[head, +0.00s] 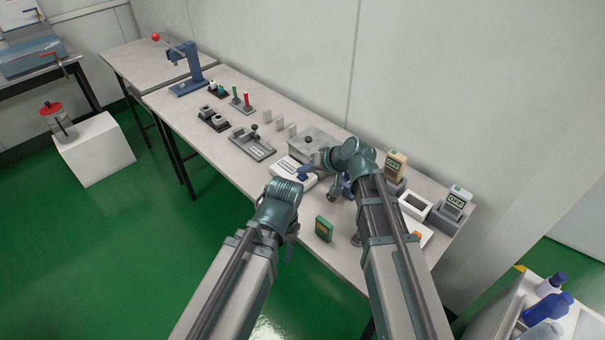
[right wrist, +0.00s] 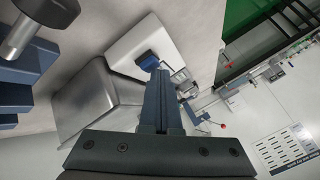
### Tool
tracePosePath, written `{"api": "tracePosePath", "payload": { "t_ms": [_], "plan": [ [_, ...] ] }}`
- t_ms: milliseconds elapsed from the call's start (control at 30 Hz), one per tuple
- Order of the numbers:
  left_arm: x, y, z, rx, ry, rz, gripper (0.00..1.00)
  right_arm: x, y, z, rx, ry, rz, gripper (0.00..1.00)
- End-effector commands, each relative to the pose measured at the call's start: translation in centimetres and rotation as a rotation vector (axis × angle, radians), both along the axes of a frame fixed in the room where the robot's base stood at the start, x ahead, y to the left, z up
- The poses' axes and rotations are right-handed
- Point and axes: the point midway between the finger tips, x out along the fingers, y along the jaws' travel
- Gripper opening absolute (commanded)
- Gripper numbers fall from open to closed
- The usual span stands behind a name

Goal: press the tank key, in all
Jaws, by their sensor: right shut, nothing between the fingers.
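A white tester (head: 283,171) with a small display lies on the bench, left of my right arm. In the right wrist view the white tester (right wrist: 146,32) shows a dark blue key (right wrist: 149,58) on its face. My right gripper (right wrist: 158,76) is shut and empty, its tips at or very close to the blue key; I cannot tell whether they touch. In the head view this gripper (head: 305,173) reaches over the tester's right end. My left arm stops short of the bench's front edge, its gripper hidden behind the arm.
A grey metal box (head: 314,141) stands behind the tester. A green block (head: 323,229) lies near the front edge. Handheld meters (head: 396,164) stand at the right in dark holders. A grey fixture (head: 253,143) and a blue press (head: 188,72) stand farther left.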

Motion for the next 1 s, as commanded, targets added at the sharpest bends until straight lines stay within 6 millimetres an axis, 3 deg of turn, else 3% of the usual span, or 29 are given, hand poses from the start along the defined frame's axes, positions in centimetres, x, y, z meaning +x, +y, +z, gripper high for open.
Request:
{"api": "tracePosePath", "payload": {
  "t_ms": [333, 667, 1000],
  "plan": [
    [0.0, 0.0, 0.3, 0.0, 0.0, 0.0, 0.5, 0.0, 0.0, 0.3, 0.0, 0.001, 0.001, 0.0],
    [0.0, 0.0, 1.9, 0.0, 0.0, 0.0, 0.5, 0.0, 0.0, 1.9, 0.0, 0.001, 0.001, 0.0],
    [0.0, 0.0, 1.9, 0.0, 0.0, 0.0, 0.5, 0.0, 0.0, 1.9, 0.0, 0.001, 0.001, 0.0]
  ]
}}
